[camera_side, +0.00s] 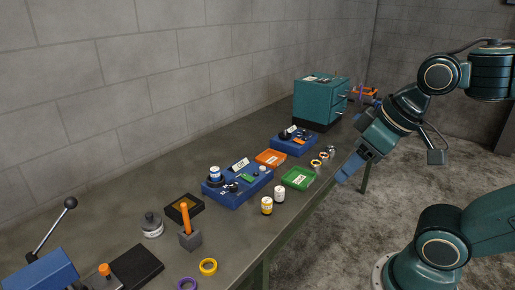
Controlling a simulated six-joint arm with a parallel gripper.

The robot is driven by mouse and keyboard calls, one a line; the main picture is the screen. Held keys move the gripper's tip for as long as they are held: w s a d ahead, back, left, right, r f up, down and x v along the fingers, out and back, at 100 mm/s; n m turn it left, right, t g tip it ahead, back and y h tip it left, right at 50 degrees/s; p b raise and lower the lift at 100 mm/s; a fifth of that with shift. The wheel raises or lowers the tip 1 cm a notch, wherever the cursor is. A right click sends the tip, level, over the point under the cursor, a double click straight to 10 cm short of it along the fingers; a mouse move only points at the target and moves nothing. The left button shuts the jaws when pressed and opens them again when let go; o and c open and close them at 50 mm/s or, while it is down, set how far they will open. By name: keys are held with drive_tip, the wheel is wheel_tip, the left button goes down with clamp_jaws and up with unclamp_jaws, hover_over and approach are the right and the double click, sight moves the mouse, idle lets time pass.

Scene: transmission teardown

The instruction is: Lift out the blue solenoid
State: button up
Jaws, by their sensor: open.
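A small white cylinder with a blue top (214,173) stands upright at the left end of a blue fixture (232,200) on the bench; it looks like the blue solenoid, but it is too small to be sure. A dark round part surrounds its base. My gripper (346,172) is open and empty at the bench's right edge. It points down and left, well to the right of the blue fixture and apart from it.
Two small cylinders, yellow-labelled (266,206) and white (280,194), stand in front of the fixture. A teal cabinet (320,100) stands behind. A lever press (45,270) is at front left.

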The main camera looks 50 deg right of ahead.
drive_tip(key=w+r+n, duration=0.2)
drive_tip(key=w+r, duration=0.2)
drive_tip(key=w, duration=0.6)
drive_tip(key=n+g+y, duration=0.2)
drive_tip(key=n+y, duration=0.1)
drive_tip(key=n, duration=0.2)
hover_over(214, 169)
drive_tip(key=s+d, duration=0.3)
drive_tip(key=s, duration=0.1)
wheel_tip(214, 169, down, 14)
drive_tip(key=shift+d+f, duration=0.15)
drive_tip(key=shift+f, duration=0.05)
drive_tip(key=shift+f, duration=0.1)
drive_tip(key=shift+x, duration=4.2)
drive_tip(key=shift+f, duration=0.15)
drive_tip(key=shift+x, duration=2.45)
